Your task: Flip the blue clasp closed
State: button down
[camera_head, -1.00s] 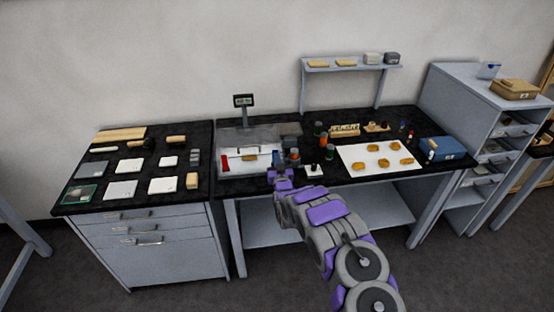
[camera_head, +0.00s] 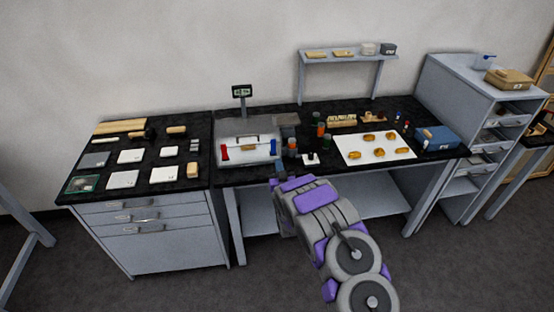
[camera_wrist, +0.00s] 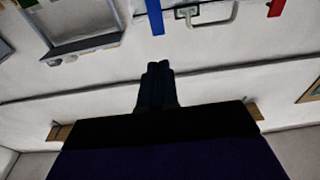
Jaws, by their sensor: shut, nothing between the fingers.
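A pale case (camera_head: 246,156) stands on the black worktop with its lid (camera_head: 240,128) down and a metal handle in front. The blue clasp (camera_head: 273,147) is at the right of its front, and a red clasp (camera_head: 225,152) is at the left. Whether either is flipped closed is too small to tell. In the wrist view, the blue clasp (camera_wrist: 155,16) hangs at the top edge, left of the handle (camera_wrist: 205,14); the red clasp (camera_wrist: 277,8) is at the right. My gripper (camera_wrist: 157,66) is shut and empty, apart from the blue clasp. In the head view its fingertips are hard to make out.
Orange and dark bottles (camera_head: 320,132) stand close to the right of the case. A white sheet (camera_head: 352,152) with several golden pieces lies farther right. A small display (camera_head: 242,92) rises behind the case. A left cabinet top (camera_head: 110,194) holds tiles and blocks.

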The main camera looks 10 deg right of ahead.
jog(key=shift+s, duration=1.9)
jog(key=s+d+r+m+g+h+b, duration=0.1)
jog(key=s+d+r+g, duration=0.2)
jog(key=s+r+g, duration=0.2)
jog(key=s+d+r+g+h, duration=0.1)
jog(key=s+d+r+g, duration=0.2)
jog(key=s+r+g, duration=0.15)
jog(key=s+a+r+g, duration=0.2)
jog(key=s+r+g, duration=0.1)
jog(key=s, duration=1.3)
jog(key=s+a+r+g+y+b, duration=0.1)
jog(key=s+g, duration=0.4)
jog(key=s, duration=1.1)
jog(key=s+a+r+n+g+y, duration=0.1)
jog(key=s+a+r+g, duration=0.2)
jog(key=s, duration=1.3)
notch_tip(320, 180, up, 2)
jog(key=shift+g+b, duration=0.3)
jog(key=shift+g, duration=0.15)
jog(key=shift+a, duration=0.1)
